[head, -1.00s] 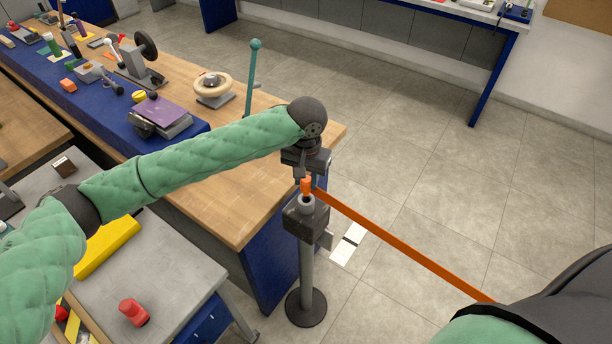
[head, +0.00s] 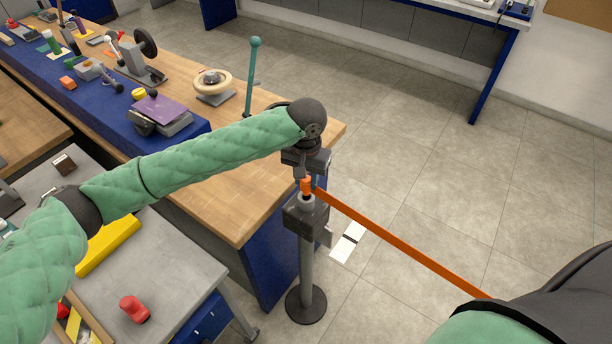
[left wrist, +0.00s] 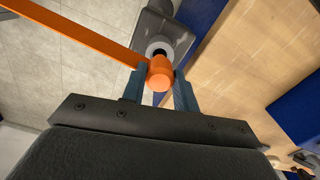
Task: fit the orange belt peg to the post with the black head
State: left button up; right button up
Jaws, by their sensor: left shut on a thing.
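The orange belt (head: 400,245) runs taut from the post toward the lower right. Its orange peg (head: 306,185) is between the fingers of my left gripper (head: 306,180), right above the post's black head (head: 305,214). In the left wrist view the peg (left wrist: 160,73) sits between the two blue-grey fingers (left wrist: 159,88), which are shut on it. The pale ring of the socket (left wrist: 160,47) shows just beyond the peg. Whether the peg's lower end is inside the ring I cannot tell. My right gripper is out of view.
The post stands on a round dark base (head: 306,304) beside the wooden-topped workbench (head: 240,225). A grey cart (head: 175,285) with a red part (head: 133,309) is at the lower left. Floor to the right is clear.

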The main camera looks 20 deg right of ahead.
aim_at(306, 188)
pick_arm(q)
jog(key=shift+f, duration=0.55)
jog(key=shift+f, duration=0.6)
jog(key=shift+f, duration=0.85)
jog(key=o, duration=0.8)
jog(key=shift+o, duration=1.3)
